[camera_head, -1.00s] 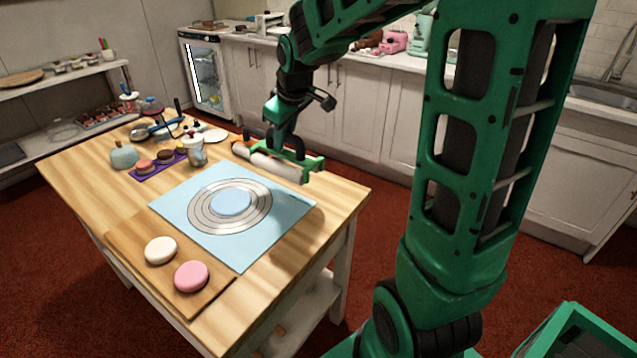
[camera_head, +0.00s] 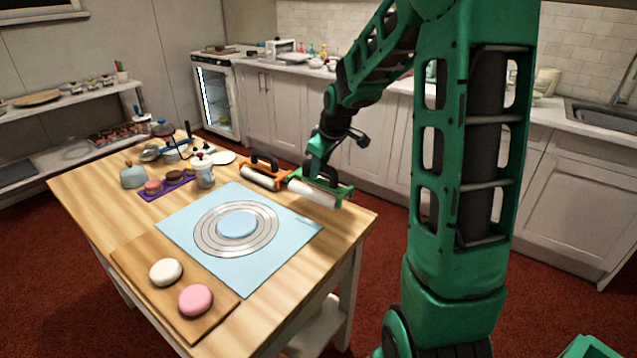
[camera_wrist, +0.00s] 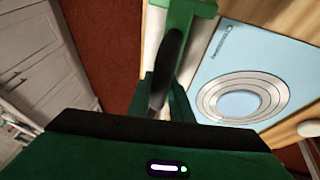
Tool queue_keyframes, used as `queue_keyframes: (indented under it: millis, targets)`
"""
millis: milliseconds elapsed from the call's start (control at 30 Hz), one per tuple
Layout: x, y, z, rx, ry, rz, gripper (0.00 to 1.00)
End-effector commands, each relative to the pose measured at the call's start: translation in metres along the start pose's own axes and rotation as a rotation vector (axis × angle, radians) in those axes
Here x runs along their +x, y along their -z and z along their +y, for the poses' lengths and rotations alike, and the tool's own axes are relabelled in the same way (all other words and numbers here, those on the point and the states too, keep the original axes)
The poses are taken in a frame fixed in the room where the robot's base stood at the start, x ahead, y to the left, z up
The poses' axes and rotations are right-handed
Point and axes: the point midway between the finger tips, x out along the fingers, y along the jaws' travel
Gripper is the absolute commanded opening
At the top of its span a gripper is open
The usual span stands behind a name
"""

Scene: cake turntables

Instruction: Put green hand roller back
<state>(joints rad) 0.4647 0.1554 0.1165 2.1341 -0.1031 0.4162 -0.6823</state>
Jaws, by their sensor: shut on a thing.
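The green hand roller has a green frame (camera_head: 346,190), a white cylinder (camera_head: 312,194) and a dark handle. It is at the far right edge of the wooden table, just right of the orange hand roller (camera_head: 262,179). My gripper (camera_head: 318,172) is shut on its handle from above. In the wrist view the dark handle (camera_wrist: 168,68) runs between my green fingers, with the green frame (camera_wrist: 190,10) beyond. The roller is level and low; I cannot tell whether it touches the tabletop. My fingers partly hide the handle.
A light blue mat (camera_head: 180,218) with a grey ringed turntable (camera_head: 207,240) lies mid-table. A board (camera_head: 135,262) holds white and pink round cakes. The table's right edge is close to the roller.

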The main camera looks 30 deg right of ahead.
Motion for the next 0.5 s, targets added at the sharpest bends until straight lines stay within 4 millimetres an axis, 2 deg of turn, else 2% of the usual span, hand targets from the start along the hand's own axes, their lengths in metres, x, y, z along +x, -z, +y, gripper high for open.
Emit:
queue_keyframes:
  millis: [200, 367, 500]
  targets:
    - [0.010, -0.005, 0.012, 0.000, -0.001, 0.001, 0.00]
    - [0.022, -0.011, 0.009, 0.000, 0.001, 0.000, 0.00]
    - [0.040, -0.018, 0.005, 0.001, 0.002, -0.001, 0.00]
